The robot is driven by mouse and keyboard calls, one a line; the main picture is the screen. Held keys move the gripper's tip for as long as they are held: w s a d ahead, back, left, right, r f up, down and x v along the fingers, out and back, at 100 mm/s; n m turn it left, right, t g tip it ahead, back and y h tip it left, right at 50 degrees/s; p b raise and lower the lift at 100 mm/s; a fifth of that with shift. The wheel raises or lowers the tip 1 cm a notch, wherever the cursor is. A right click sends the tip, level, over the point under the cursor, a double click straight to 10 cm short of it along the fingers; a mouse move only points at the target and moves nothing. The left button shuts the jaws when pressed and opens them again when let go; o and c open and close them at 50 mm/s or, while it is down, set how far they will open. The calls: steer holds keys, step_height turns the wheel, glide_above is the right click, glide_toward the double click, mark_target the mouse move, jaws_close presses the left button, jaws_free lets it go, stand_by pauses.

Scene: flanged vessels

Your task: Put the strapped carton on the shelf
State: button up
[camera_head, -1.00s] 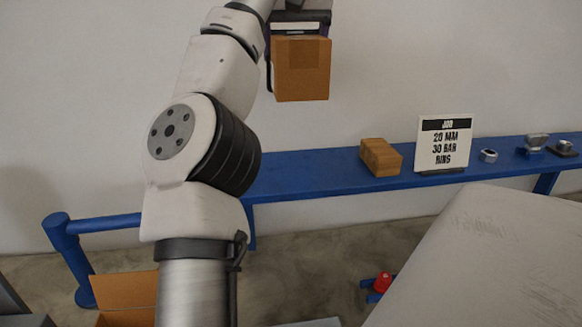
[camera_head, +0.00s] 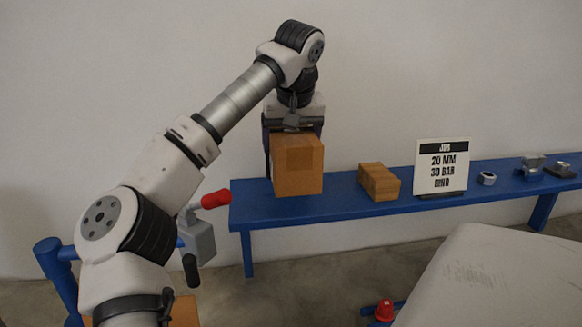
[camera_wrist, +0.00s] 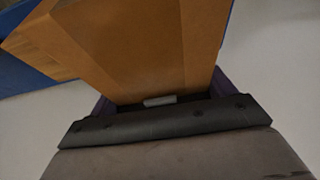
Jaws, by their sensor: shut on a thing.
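My gripper (camera_head: 292,126) points down and is shut on a brown carton (camera_head: 298,178), which hangs upright with a darker square patch on its near face. No strap can be made out on it. The carton also fills the upper middle of the wrist view (camera_wrist: 140,45). The blue shelf (camera_head: 330,206) runs along the wall. The carton overlaps the shelf's left part in the head view; I cannot tell whether its underside touches it. The fingertips are largely hidden.
A smaller brown block or box (camera_head: 378,181) lies on the shelf just right of the carton. Further right stand a printed sign (camera_head: 441,168), a metal nut (camera_head: 486,178) and metal fittings (camera_head: 531,167). A red-handled grey device (camera_head: 199,238) is left of the shelf.

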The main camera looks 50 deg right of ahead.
mark_target(294, 136)
steer(key=shift+f+p, duration=0.4)
steer(key=shift+f, duration=2.4)
steer(key=shift+f, duration=0.15)
steer(key=o, duration=1.8)
steer(key=shift+s, duration=0.1)
steer(key=shift+c, duration=0.2)
steer(key=b+v, duration=0.2)
steer(key=v, duration=1)
